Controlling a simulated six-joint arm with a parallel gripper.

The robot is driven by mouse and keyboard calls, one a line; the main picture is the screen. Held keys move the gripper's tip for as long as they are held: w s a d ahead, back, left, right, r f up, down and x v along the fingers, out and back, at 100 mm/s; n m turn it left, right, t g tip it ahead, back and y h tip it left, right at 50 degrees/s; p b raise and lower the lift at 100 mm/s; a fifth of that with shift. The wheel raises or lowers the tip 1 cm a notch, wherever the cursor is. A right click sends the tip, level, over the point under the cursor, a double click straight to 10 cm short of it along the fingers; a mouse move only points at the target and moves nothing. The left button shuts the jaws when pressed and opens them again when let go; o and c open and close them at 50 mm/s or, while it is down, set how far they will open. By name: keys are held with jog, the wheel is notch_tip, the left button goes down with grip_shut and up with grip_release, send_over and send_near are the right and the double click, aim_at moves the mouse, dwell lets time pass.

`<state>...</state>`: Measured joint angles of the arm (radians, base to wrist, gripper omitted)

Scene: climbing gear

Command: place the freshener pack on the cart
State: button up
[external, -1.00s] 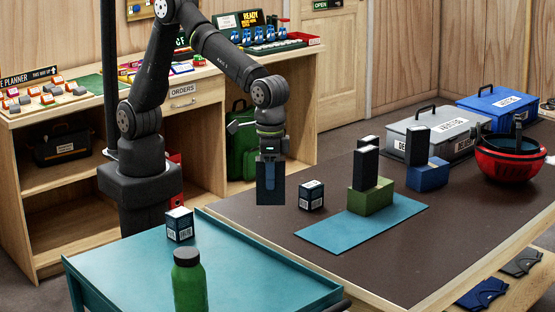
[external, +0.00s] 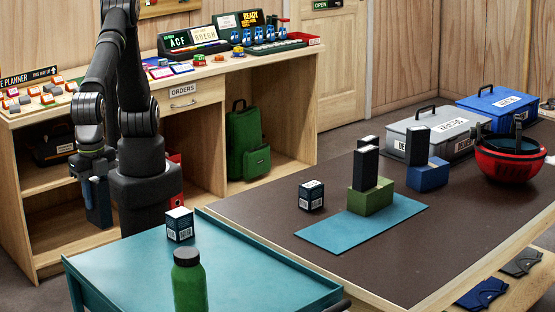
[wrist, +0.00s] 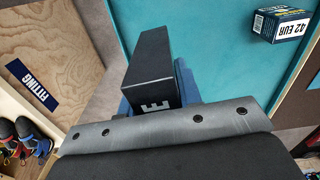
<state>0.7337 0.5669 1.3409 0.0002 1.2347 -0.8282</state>
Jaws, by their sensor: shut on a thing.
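My gripper (external: 96,186) is shut on a tall dark box, the freshener pack (external: 101,208), and holds it in the air to the left of the cart. In the wrist view the pack (wrist: 152,68) is black with white lettering on its near end, and a blue finger shows beside it. The teal cart (external: 255,270) stands in the foreground with a raised rim. In the wrist view the cart (wrist: 215,60) fills the upper right, beyond the pack. The pack hangs clear of the cart in the external view.
On the cart stand a small dark white-topped box (external: 179,225) and a green bottle (external: 188,280). The cart's middle and right are clear.

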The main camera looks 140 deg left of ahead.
jog(key=s+d+m, duration=0.1)
jog(key=s+d, duration=0.3)
jog(key=shift+w+a+f, duration=0.75)
jog(key=shift+w+f, duration=1.05)
jog(key=shift+w+a+f, duration=0.75)
jog(key=shift+w+f, duration=1)
jog(key=shift+w, duration=0.05)
jog(key=shift+w+a+f, duration=0.75)
jog(key=shift+w+f, duration=1.05)
jog(key=shift+f, duration=0.15)
jog(key=o, duration=1)
notch_tip(320, 180, up, 12)
